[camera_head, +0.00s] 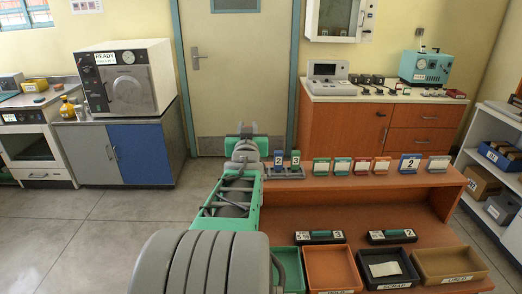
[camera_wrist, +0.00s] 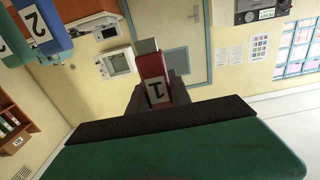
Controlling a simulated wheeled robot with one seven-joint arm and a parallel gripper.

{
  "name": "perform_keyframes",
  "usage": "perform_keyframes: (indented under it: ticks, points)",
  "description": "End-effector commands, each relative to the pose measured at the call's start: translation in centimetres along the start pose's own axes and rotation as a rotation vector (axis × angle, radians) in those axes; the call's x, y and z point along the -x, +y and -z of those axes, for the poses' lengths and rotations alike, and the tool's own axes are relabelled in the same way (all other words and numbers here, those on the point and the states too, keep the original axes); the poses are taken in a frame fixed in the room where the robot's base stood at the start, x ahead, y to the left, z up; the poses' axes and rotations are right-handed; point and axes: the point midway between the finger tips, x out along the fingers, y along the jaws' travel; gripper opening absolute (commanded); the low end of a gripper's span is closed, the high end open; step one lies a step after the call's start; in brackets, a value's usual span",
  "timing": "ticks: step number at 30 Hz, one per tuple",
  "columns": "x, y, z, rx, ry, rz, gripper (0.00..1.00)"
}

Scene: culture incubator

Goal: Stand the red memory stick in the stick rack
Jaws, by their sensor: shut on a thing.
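My gripper (camera_wrist: 159,92) is shut on the red memory stick (camera_wrist: 155,78). The stick carries a label 1, and its metal plug points away from the palm. In the head view my arm hides the fingers and the red stick. The stick rack (camera_head: 284,174) stands at the left end of the raised shelf, just right of my arm's far end. A blue stick 2 (camera_head: 279,158) and a green stick 3 (camera_head: 295,157) stand upright in it. In the wrist view the blue stick (camera_wrist: 44,28) and part of the green stick (camera_wrist: 12,46) show at upper left, apart from the red stick.
Several small coloured cards and a blue label 2 block (camera_head: 409,163) line the shelf right of the rack. Two dark holders (camera_head: 320,237) lie on the desk below, behind several open trays (camera_head: 330,268). Floor left of my arm is clear.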

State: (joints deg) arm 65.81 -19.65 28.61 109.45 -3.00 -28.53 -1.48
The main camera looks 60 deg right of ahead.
Motion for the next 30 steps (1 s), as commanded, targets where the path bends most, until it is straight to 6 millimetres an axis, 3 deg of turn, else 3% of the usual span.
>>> perform_keyframes:
  ticks: [3,6,11,15,23,24,27,30]
  points:
    - [-0.5,1.9,-2.6,-0.002,-0.008,-0.002,0.00]
    - [-0.8,2.9,-3.9,-0.001,-0.004,-0.001,0.00]
    - [-1.2,4.0,-5.5,-0.001,-0.005,0.000,0.00]
    - [-1.2,4.0,-8.0,-0.001,-0.006,0.003,0.00]
    - [-1.2,4.0,-8.8,-0.001,-0.007,0.003,0.00]
    - [-1.2,4.0,-8.9,-0.001,-0.008,0.003,0.28]
    - [-1.2,4.0,-8.8,-0.001,-0.007,0.003,0.34]
    - [-1.2,4.0,-8.7,-0.001,-0.005,0.003,0.34]
